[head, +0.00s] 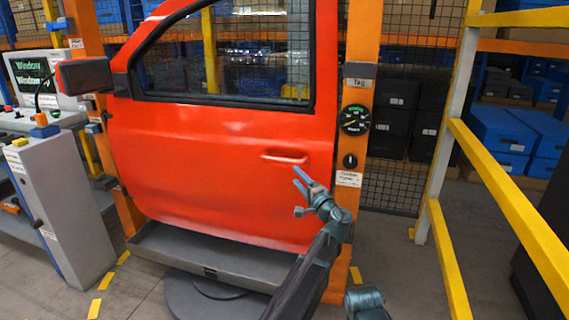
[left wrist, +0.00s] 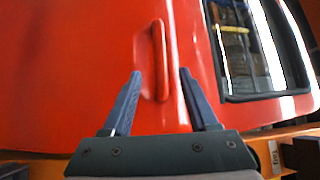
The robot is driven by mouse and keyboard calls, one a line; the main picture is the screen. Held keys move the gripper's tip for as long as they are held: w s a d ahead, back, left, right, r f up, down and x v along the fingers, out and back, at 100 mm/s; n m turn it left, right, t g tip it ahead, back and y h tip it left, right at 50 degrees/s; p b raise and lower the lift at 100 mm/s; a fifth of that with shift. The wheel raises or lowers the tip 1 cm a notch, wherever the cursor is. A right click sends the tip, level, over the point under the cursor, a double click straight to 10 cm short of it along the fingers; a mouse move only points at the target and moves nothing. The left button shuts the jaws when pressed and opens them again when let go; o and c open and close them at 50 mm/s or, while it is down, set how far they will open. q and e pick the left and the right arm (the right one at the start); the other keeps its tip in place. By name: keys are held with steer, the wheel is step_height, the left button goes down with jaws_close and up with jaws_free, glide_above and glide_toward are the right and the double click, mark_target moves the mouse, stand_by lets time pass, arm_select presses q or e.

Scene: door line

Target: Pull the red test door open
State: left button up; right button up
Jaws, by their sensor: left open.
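The red test door (head: 205,150) stands upright in an orange frame and looks closed, its right edge against the orange post. Its red handle (head: 285,157) is on the right part of the panel, below the window. My left gripper (head: 300,180) is open just below and right of the handle in the head view. In the left wrist view, the door (left wrist: 75,65) fills most of the picture. The handle (left wrist: 159,60) lies between the lines of the two open fingers (left wrist: 160,75), and the gripper holds nothing. The gap in depth is hard to judge.
An orange post (head: 361,100) with a gauge (head: 354,119) stands right of the door. A yellow rail (head: 510,200) is farther right. A grey cabinet (head: 60,205) stands at left, and a dark ledge (head: 205,257) runs under the door. Open floor shows between post and rail.

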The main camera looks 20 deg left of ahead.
mark_target(284, 163)
arm_select(q)
steer(key=p+x, duration=0.1)
steer(key=x, duration=0.9)
steer(key=shift+c, duration=0.2)
jaws_close()
steer(key=shift+s+d, duration=0.1)
stand_by(1.0)
